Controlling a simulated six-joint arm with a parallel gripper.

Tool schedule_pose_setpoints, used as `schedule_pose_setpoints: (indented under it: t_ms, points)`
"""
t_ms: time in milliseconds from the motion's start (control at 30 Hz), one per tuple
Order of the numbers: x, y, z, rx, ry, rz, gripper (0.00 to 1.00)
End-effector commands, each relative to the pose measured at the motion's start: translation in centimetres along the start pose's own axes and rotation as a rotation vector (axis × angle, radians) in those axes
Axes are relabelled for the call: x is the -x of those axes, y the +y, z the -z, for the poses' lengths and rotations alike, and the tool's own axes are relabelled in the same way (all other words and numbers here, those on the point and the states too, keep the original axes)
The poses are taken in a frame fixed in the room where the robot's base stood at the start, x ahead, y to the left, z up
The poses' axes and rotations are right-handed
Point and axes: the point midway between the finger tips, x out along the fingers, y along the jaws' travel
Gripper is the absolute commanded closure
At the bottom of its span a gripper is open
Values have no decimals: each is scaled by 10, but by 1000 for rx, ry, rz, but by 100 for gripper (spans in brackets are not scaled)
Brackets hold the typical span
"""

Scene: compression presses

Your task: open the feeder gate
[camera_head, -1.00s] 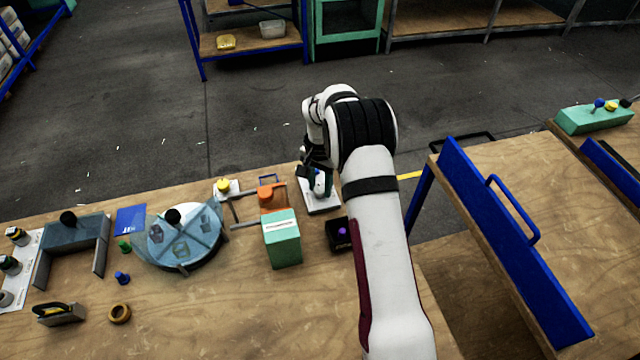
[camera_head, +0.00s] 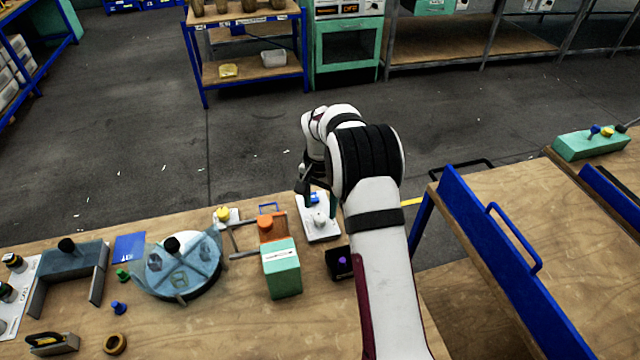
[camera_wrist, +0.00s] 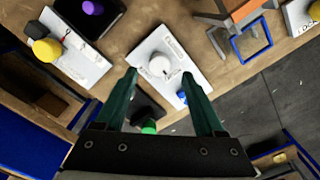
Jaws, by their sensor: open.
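No label I can read names the feeder gate. A white plate (camera_head: 330,234) with a round white knob (camera_head: 319,220) and a blue piece (camera_head: 313,199) lies at the table's far edge. In the wrist view the plate (camera_wrist: 142,58), the knob (camera_wrist: 160,65) and the blue piece (camera_wrist: 182,97) show ahead of my gripper (camera_wrist: 158,75). Its two green fingers are apart with nothing held between them, one on each side of the knob in the picture. In the head view my gripper (camera_head: 306,192) is above the plate's far left, partly hidden by my wrist.
An orange block (camera_head: 270,227) on grey rails with a blue loop (camera_head: 268,208) stands left of the plate, behind a teal box (camera_head: 282,268). A black box (camera_head: 338,263) with a purple knob is nearer. A blue round turntable (camera_head: 180,270) is farther left.

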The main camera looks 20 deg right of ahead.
Motion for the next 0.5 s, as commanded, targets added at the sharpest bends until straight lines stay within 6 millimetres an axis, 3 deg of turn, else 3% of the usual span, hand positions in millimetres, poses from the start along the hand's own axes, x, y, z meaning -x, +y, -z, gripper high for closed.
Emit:
schedule_pose_setpoints:
  t_ms: [100,300,500]
  points:
    - [41,-1,1,0,5,4,29]
    - [97,0,1,-1,4,2,29]
    - [120,0,0,-1,1,0,29]
